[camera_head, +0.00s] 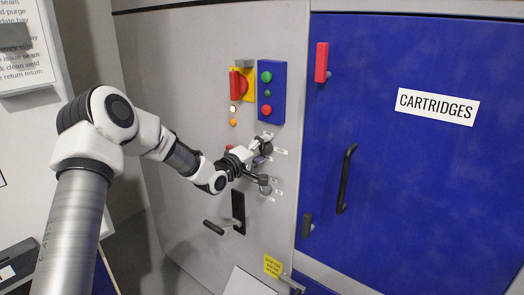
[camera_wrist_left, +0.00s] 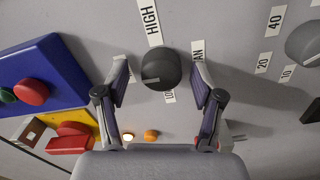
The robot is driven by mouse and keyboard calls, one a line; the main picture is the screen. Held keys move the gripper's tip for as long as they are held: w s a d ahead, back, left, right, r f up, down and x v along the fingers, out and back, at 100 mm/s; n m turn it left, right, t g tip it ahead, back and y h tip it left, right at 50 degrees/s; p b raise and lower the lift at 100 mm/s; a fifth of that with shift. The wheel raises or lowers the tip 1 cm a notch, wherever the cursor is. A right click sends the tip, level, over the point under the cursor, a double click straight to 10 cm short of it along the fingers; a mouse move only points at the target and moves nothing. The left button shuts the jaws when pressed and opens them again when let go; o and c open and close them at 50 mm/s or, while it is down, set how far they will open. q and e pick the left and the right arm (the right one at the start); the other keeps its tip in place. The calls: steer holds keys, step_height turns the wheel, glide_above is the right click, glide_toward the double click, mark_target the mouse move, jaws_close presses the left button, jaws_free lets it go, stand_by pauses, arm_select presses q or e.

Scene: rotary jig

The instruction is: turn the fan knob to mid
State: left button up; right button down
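The fan knob (camera_wrist_left: 159,69) is a dark round knob on the grey panel, with a pale line low on its left side in the wrist view. A HIGH label (camera_wrist_left: 150,22) stands beside it, a FAN label (camera_wrist_left: 198,52) is partly hidden by a finger, and other small labels are partly covered. My left gripper (camera_wrist_left: 159,78) is open, one finger on each side of the knob; I cannot tell whether either touches it. In the head view my left gripper (camera_head: 257,153) is at the panel and partly hides the knob. My right gripper is not in view.
A second knob (camera_wrist_left: 304,42) with labels 40, 20 and 10 sits nearby. A blue box (camera_head: 271,92) with buttons and a red switch on a yellow plate (camera_head: 242,84) are above. A black lever handle (camera_head: 237,212) is below, and a blue cartridges door (camera_head: 410,150) is right.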

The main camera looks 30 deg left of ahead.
arm_select(q)
steer(key=shift+s, duration=0.1)
steer(key=s, duration=1.1)
steer(key=shift+s+a, duration=0.4)
steer(key=shift+f, duration=0.1)
